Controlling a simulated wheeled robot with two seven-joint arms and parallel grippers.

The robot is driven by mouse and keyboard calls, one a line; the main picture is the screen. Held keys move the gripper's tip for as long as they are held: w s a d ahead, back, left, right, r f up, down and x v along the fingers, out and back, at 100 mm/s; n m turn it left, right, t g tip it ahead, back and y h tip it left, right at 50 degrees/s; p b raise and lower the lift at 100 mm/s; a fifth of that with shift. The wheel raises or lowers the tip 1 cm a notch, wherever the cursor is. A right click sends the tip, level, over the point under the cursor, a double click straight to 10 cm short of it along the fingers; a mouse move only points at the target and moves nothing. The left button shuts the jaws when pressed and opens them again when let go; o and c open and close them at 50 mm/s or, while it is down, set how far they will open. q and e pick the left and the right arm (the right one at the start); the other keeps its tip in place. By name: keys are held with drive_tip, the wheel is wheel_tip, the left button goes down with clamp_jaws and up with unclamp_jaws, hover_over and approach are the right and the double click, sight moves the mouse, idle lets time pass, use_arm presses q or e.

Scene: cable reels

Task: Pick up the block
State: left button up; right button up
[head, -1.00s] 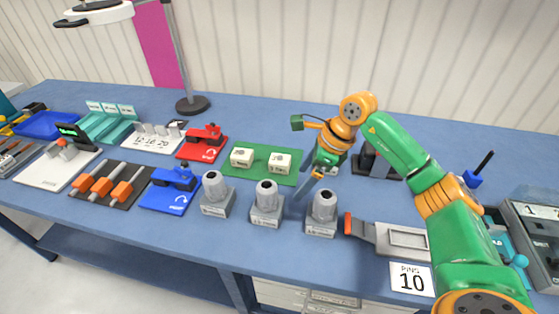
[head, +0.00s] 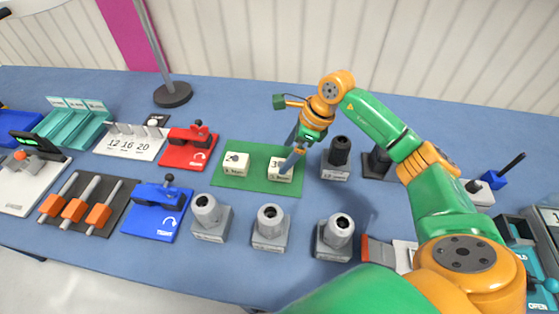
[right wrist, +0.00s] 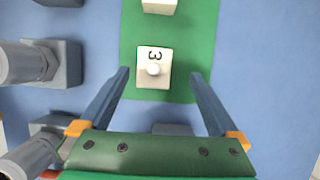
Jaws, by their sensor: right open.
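Two cream blocks stand on a green mat (head: 256,185). One is marked 2 (head: 232,164), and the other is marked 3 (head: 279,172) and has a small round knob on top. My right gripper (head: 291,163) is open at the block marked 3, partly covering it in the head view. In the right wrist view, that block (right wrist: 153,77) lies between the two spread fingers (right wrist: 160,74), with clear gaps on both sides. I cannot tell how high the fingertips are above the mat. My left gripper is out of view.
Several grey sockets (head: 270,226) stand in front of the mat, and a dark-topped one (head: 337,158) is to its right. A red fixture (head: 189,147) and a blue fixture (head: 157,209) are on the left. The blue table behind the mat is clear.

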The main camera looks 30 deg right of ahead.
drive_tip(key=f, duration=0.1)
drive_tip(key=a+f+p, duration=0.1)
drive_tip(key=f, duration=0.1)
drive_tip(key=shift+s+a+f, duration=0.1)
drive_tip(key=shift+s+a, duration=0.2)
drive_tip(key=shift+s, duration=0.05)
drive_tip(key=shift+w+d+f, duration=0.1)
drive_tip(key=shift+w+f, duration=0.2)
drive_tip(key=shift+w, duration=0.1)
drive_tip(key=shift+s+r, duration=0.1)
drive_tip(key=shift+s, duration=0.1)
drive_tip(key=c, duration=1.3)
clamp_jaws()
drive_tip(key=shift+w, duration=0.15)
